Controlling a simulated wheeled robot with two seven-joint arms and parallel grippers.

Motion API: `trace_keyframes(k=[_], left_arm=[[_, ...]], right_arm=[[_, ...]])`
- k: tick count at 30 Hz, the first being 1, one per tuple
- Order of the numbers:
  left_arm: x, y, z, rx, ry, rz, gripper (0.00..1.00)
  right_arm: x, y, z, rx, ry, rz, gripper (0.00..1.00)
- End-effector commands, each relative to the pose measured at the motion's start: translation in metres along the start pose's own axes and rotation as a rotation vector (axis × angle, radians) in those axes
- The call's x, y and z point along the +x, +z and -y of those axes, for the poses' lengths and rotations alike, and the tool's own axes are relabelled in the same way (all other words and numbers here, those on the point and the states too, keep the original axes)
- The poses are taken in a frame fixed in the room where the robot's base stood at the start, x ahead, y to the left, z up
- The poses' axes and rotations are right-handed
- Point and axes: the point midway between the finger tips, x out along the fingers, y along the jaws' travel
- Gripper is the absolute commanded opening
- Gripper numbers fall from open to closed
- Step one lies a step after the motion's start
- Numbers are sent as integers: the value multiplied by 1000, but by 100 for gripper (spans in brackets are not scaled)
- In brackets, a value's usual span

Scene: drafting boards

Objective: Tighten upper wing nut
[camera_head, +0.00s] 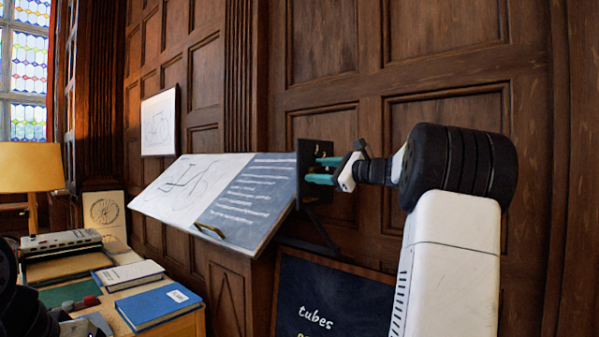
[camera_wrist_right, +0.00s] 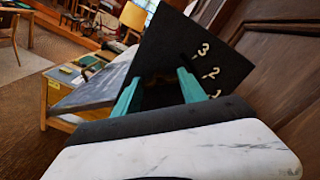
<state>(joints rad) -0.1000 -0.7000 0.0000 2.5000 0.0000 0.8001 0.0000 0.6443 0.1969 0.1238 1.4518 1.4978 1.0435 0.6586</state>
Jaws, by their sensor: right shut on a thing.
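A tilted drafting board (camera_head: 250,198) with a bicycle drawing and a blue lettered sheet stands at the wall. A black plate (camera_head: 314,152) is at its right end; in the right wrist view the plate (camera_wrist_right: 222,45) bears the figures 3, 2 and 1. My right gripper (camera_head: 312,170) reaches the plate from the right, its teal fingers against or very near it. In the wrist view a small brass-coloured piece, apparently the upper wing nut (camera_wrist_right: 160,79), lies between the fingertips, mostly hidden. The fingers are shut on it. My left gripper is not visible; dark links of my left arm show at lower left.
A desk at lower left holds a blue book (camera_head: 158,307), a white book (camera_head: 128,274) and a lamp (camera_head: 31,168). A chalkboard (camera_head: 325,300) stands below the drafting board. The wood-panelled wall (camera_head: 450,120) is close behind my right arm.

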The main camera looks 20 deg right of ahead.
Motion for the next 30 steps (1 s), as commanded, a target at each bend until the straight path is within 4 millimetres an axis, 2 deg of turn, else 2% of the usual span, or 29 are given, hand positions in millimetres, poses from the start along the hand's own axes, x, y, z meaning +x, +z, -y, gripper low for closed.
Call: trace_keyframes(k=[18, 30], left_arm=[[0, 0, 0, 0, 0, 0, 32], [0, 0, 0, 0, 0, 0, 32]], right_arm=[[0, -1, -1, 551, 2, -2, 9], [0, -1, -1, 740, 1, -3, 9]])
